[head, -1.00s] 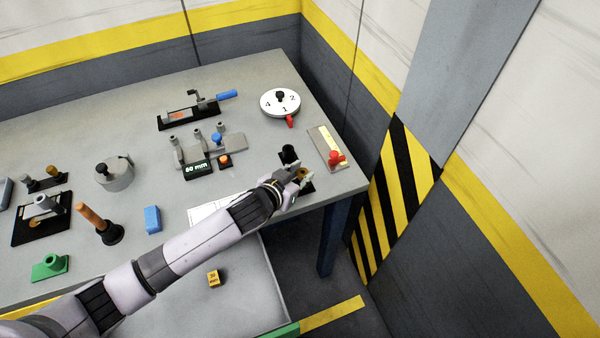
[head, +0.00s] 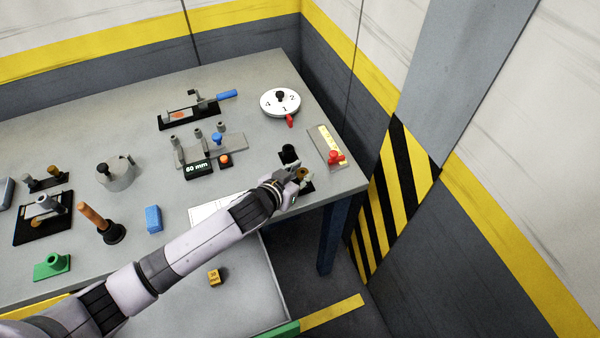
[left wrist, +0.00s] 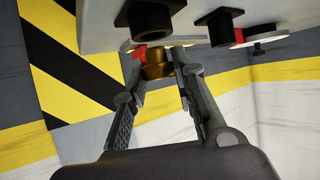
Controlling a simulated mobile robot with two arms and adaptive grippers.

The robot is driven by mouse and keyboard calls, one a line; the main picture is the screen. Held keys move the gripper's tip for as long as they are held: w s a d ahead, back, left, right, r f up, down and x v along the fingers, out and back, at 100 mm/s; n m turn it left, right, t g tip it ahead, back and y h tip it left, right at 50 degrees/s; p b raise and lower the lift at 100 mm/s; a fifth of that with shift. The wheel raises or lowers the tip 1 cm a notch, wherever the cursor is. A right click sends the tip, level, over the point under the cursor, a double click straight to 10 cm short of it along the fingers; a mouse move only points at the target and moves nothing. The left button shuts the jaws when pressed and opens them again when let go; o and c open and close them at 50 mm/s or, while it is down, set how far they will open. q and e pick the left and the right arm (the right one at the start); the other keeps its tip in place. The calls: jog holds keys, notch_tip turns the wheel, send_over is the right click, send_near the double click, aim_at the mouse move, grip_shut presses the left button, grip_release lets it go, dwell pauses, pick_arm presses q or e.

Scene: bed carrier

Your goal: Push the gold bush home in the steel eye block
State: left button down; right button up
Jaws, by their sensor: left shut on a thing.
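The gold bush (left wrist: 157,66) is between the fingertips of my left gripper (left wrist: 160,60) in the left wrist view. It also shows as a small gold-brown spot (head: 302,174) in the head view. My left gripper (head: 298,178) is shut on it near the table's right front corner. Two dark blocks show beyond the fingers in the left wrist view, one nearer (left wrist: 150,15) and one to its right (left wrist: 222,24). I cannot tell which is the steel eye block, or whether the bush touches either. In the head view my gripper partly hides this spot, beside a black upright piece (head: 289,154).
A plate with a red knob (head: 335,157) lies just right of the gripper. A white numbered dial (head: 280,102) stands behind. A fixture with a 60 mm display (head: 198,170) and a blue block (head: 153,219) are to the left. The table (head: 245,75) ends close to the right.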

pick_arm(q)
jog(key=shift+f+b, duration=0.6)
jog(key=shift+f, duration=0.35)
jog(key=shift+s, duration=0.1)
jog(key=shift+r+p, duration=0.3)
jog(key=shift+p, duration=0.3)
jog(key=shift+r, duration=0.15)
jog(key=shift+p, duration=0.4)
dwell(0.5)
jog(key=shift+f+b, duration=0.35)
jog(key=shift+f, duration=0.1)
